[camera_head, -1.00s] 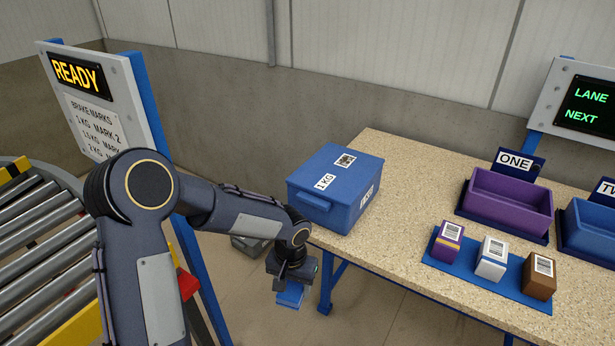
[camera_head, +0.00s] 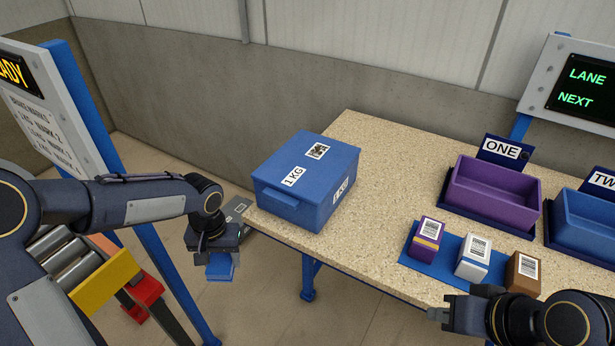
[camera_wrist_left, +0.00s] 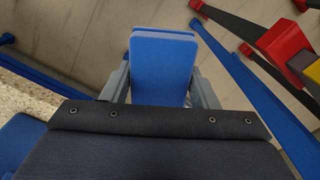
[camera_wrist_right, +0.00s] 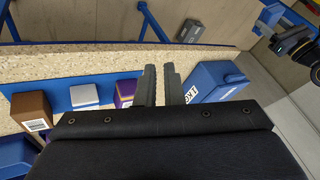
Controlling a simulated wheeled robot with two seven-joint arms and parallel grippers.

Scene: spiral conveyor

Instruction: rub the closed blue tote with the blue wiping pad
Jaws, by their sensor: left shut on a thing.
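The closed blue tote (camera_head: 305,180) sits on the left end of the speckled table, with a "1 KG" label and a code label on its lid. It also shows in the right wrist view (camera_wrist_right: 215,80). My left gripper (camera_head: 220,256) is shut on the blue wiping pad (camera_head: 221,268), which hangs below it. The pad fills the space between the fingers in the left wrist view (camera_wrist_left: 162,70). This gripper is left of the tote and beyond the table edge, apart from both. My right gripper (camera_head: 438,313) is empty near the table's front, its fingers slightly apart.
The table (camera_head: 375,190) is bare right of the tote. A blue mat (camera_head: 447,272) with three small boxes lies near the front. A purple bin (camera_head: 495,195) and a blue bin (camera_head: 590,225) stand at right. A sign post (camera_head: 95,150) and rollers (camera_head: 60,255) are at left.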

